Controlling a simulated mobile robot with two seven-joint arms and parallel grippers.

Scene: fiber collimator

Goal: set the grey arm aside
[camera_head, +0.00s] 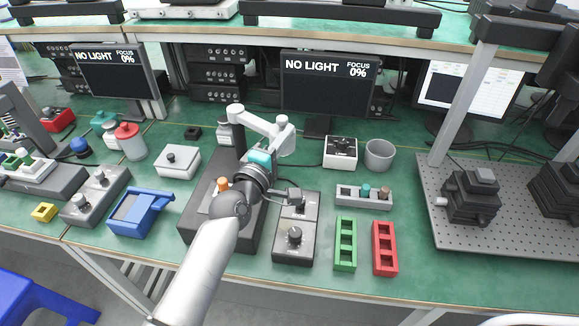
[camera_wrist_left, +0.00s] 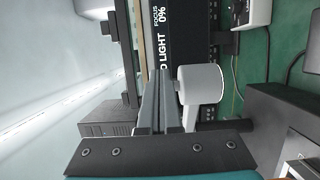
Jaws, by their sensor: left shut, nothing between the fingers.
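The grey arm (camera_head: 255,122) is a pale jointed arm on an upright post behind the dark grey base (camera_head: 190,222). Its cylinder-shaped end (camera_head: 285,138) is at the right. In the left wrist view this cylinder (camera_wrist_left: 203,92) is just right of the fingers; I cannot tell whether they touch it. My left gripper (camera_head: 266,150) reaches in over the dark base, close to the grey arm, its fingers mostly hidden in the head view. In the left wrist view its fingers (camera_wrist_left: 160,85) are together and empty. My right gripper is not in view.
A control box with knobs (camera_head: 294,248) stands right of the base. Green (camera_head: 345,263) and red (camera_head: 384,262) trays lie farther right. Monitors (camera_head: 325,85) line the back. A white box (camera_head: 178,161) is at left.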

